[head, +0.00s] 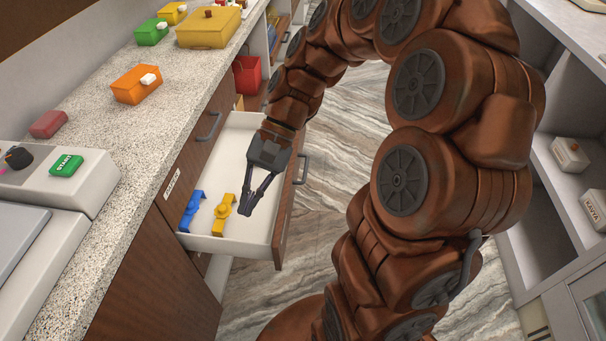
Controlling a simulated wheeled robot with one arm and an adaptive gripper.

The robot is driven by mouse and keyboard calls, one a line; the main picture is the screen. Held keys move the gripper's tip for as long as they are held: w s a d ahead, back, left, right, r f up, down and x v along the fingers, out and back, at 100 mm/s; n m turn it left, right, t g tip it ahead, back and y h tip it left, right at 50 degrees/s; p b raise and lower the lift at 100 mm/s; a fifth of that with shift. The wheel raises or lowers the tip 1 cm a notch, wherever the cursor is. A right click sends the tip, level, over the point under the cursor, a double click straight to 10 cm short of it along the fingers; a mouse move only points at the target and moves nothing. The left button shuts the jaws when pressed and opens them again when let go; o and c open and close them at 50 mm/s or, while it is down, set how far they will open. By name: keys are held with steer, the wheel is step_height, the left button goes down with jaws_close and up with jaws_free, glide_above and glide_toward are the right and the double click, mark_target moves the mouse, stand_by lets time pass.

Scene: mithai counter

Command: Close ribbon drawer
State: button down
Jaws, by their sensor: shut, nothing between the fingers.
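The open drawer (258,134) is pulled out from the brown counter front, with a white inside and a brown front panel (286,222) bearing a dark handle (301,168). A blue piece (191,211) and a yellow piece (224,214) lie inside it near the left end. My gripper (246,212) is shut and empty, pointing down over the drawer, right of the yellow piece. I cannot tell how far above the drawer floor it is. My arm hides part of the drawer's far end. A small label (172,184) is on the counter front beside the drawer.
The speckled countertop (120,205) holds an orange box (136,86), a green box (151,33), a large yellow box (209,28) and a machine with a green START button (66,165). Grey shelves (548,188) stand at right. Marbled floor (335,160) lies between.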

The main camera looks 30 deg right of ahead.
steer(key=w+d+f+m+t+y+b, duration=0.3)
steer(key=w+d+f+m, duration=0.25)
steer(key=d, duration=0.25)
steer(key=w+d+f+m+t+y+b, duration=0.3)
steer(key=w+d+f+m+y, duration=0.15)
steer(key=w+d, duration=0.3)
steer(key=m+t+h+b, duration=0.3)
steer(key=m+t+b, duration=0.2)
steer(key=m+t, duration=0.4)
glide_toward(294, 168)
steer(key=shift+y, duration=0.25)
steer(key=x, duration=0.7)
steer(key=shift+w+f, duration=0.2)
